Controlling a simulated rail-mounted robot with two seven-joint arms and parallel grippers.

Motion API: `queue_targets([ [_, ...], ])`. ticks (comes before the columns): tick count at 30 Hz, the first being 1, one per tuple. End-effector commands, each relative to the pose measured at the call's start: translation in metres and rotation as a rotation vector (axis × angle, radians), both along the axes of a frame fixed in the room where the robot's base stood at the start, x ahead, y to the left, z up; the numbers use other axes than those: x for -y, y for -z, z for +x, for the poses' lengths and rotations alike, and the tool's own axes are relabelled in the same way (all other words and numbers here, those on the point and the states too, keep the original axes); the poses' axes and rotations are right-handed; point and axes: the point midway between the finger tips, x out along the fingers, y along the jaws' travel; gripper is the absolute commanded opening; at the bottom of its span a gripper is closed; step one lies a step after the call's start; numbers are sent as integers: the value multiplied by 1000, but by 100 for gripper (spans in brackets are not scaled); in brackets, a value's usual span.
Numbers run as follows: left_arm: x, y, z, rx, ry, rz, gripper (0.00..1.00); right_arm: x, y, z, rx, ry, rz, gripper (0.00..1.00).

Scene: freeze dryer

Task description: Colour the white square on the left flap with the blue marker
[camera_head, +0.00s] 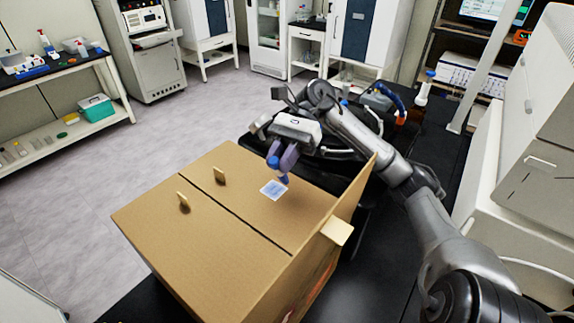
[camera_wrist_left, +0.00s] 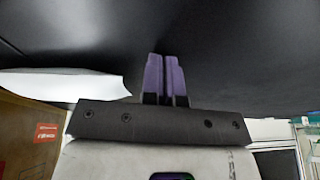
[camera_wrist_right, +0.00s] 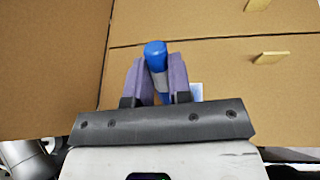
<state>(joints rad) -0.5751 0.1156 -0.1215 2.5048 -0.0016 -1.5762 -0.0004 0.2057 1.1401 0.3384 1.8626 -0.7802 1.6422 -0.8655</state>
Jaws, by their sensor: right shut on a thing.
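My right gripper (camera_head: 286,160) is shut on the blue marker (camera_wrist_right: 156,56), which it holds pointing down over a closed flap of the cardboard box (camera_head: 165,228). The marker's blue end also shows in the head view (camera_head: 272,161). Its lower end is at or just above the white square (camera_head: 270,192); I cannot tell whether it touches. The square shows blue over much of its face with a pale border. In the right wrist view the square (camera_wrist_right: 196,92) is partly hidden behind a finger. My left gripper (camera_wrist_left: 167,78) is shut and empty, seen only in its own wrist view.
Two small tan tabs (camera_head: 219,175) (camera_head: 183,201) stand up from the box top. A side flap (camera_head: 352,200) with a tab (camera_head: 337,230) stands raised at the right. A white machine (camera_head: 520,190) is farther right. Open floor (camera_head: 160,135) lies left of the box.

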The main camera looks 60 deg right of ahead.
Motion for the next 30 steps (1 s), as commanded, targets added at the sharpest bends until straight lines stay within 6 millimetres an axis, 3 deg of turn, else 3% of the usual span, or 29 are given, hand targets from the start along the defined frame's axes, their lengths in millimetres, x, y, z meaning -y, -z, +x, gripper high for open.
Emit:
queue_targets([
  [1,-1,7,0,-4,-1,5,0,-1,10,3,-10,-2,27,0],
  [15,-4,-6,-4,-35,1,15,0,0,-37,2,10,0,17,0],
  [26,-4,-6,-5,-39,2,13,0,-1,-37,2,8,-3,23,0],
  [30,-2,-15,-5,-38,0,9,0,-1,-46,2,7,-4,25,0],
])
